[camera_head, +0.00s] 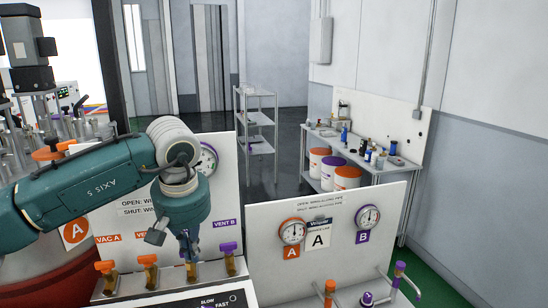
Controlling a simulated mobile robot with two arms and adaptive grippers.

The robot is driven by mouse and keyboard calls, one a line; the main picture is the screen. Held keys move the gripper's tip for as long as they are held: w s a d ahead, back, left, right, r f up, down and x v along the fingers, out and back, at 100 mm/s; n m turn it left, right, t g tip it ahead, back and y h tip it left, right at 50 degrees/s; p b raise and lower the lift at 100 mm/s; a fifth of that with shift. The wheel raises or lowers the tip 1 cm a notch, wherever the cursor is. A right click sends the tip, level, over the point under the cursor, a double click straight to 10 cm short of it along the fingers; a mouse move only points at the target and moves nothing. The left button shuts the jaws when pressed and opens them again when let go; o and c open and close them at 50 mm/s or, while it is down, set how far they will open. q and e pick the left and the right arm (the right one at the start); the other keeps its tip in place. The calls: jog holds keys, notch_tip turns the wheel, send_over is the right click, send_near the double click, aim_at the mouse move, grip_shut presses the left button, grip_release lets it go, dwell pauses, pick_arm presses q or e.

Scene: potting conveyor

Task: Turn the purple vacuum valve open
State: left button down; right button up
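My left gripper (188,248) points down over the third valve in the row on the left panel. That valve is mostly hidden behind the fingers; a brass body (191,270) shows below them, and its label is covered by my arm. I cannot tell whether the fingers touch its handle or are closed on it. To the right is a purple-handled valve (229,249) under the label VENT B. To the left are two orange-handled valves, one (105,268) near the label VAC A and another (149,262). My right gripper is not in view.
A right panel (390,205) carries two round gauges marked A and B. Orange (329,288) and purple (400,268) handles stand before it. A dial gauge (208,160) sits behind my arm. A wire shelf (258,120) and a bench (375,160) stand farther back.

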pick_arm(q)
jog(key=shift+s+a, duration=0.2)
jog(key=shift+a, duration=0.2)
jog(key=shift+a, duration=0.5)
jog(key=shift+s, duration=0.1)
dwell(0.4)
jog(key=shift+s+a, duration=0.1)
jog(key=shift+s, duration=0.25)
jog(key=w+p+v, duration=0.1)
jog(key=p+v, duration=0.3)
jog(key=v, duration=0.1)
jog(key=shift+r, duration=0.55)
jog(key=shift+a, duration=0.1)
jog(key=shift+a, duration=0.1)
